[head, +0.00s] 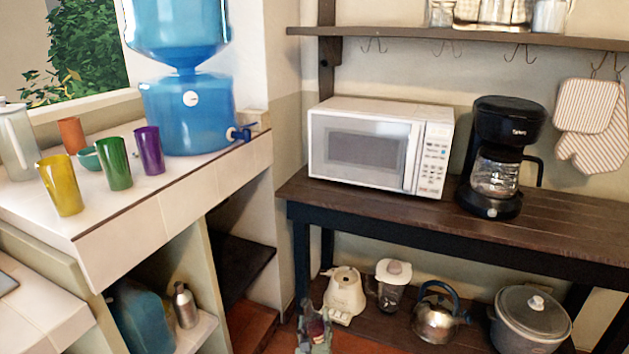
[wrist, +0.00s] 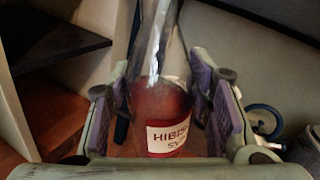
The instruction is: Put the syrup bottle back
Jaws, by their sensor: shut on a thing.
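The syrup bottle (wrist: 160,103) is clear glass with red liquid low inside and a white label reading "HIBIS… SY…". In the wrist view it stands between the purple-lined fingers of my gripper (wrist: 166,112), which is shut on it. Its top runs out of the upper edge of that view. The bottle's base is hidden.
A dark wooden table (head: 560,215) holds a microwave (head: 365,150) and a coffee maker (head: 500,130). Below stand a blender base (head: 344,293), a jug (head: 393,283), a kettle (head: 437,318) and a pot (head: 530,318). A wall shelf (head: 400,38) holds jars. Cups stand on the left counter (head: 150,215).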

